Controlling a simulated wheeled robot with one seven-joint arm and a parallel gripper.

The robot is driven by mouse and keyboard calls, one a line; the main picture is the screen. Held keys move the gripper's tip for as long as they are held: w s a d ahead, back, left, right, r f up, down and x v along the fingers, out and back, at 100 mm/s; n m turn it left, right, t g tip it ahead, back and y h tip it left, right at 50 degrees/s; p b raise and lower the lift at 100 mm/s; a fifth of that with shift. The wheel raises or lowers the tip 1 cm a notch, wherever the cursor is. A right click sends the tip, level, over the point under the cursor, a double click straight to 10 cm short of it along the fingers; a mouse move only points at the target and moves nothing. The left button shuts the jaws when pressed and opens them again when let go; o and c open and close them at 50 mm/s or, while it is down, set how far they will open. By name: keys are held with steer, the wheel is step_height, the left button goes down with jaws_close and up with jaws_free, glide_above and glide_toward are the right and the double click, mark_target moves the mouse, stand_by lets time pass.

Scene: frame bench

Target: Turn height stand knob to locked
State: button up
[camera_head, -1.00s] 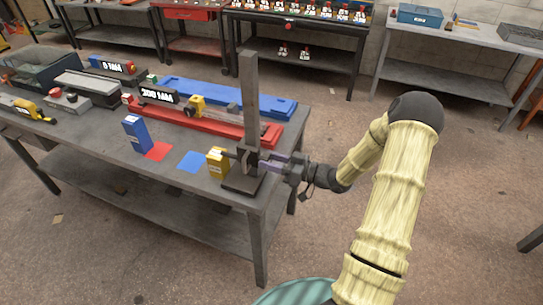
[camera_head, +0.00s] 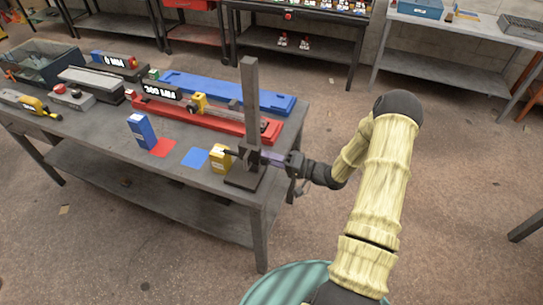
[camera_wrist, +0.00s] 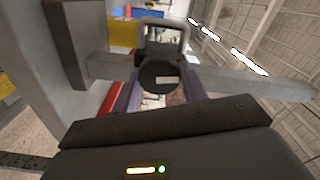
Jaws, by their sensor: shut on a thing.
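The height stand (camera_head: 250,95) is a tall dark grey post on a flat dark base at the bench's front right corner. My gripper (camera_head: 267,157) reaches it from the right, low on the post. In the wrist view the stand's post (camera_wrist: 235,83) runs sideways across the picture. The round black knob (camera_wrist: 158,76), with a pale mark on its face, sits between my purple fingers, which are shut on it. In the head view the knob is too small and covered to make out. I cannot read a locked or unlocked sign.
A yellow block (camera_head: 220,160) stands just left of the stand. A red rail (camera_head: 205,121) and blue tray (camera_head: 230,92) are behind. The floor right of the bench is clear.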

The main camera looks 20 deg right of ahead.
steer(key=shift+m+p, duration=0.3)
steer(key=shift+m, duration=0.7)
steer(key=o, duration=1)
steer(key=b+v, duration=0.4)
steer(key=v, duration=1.3)
steer(key=shift+d, duration=0.2)
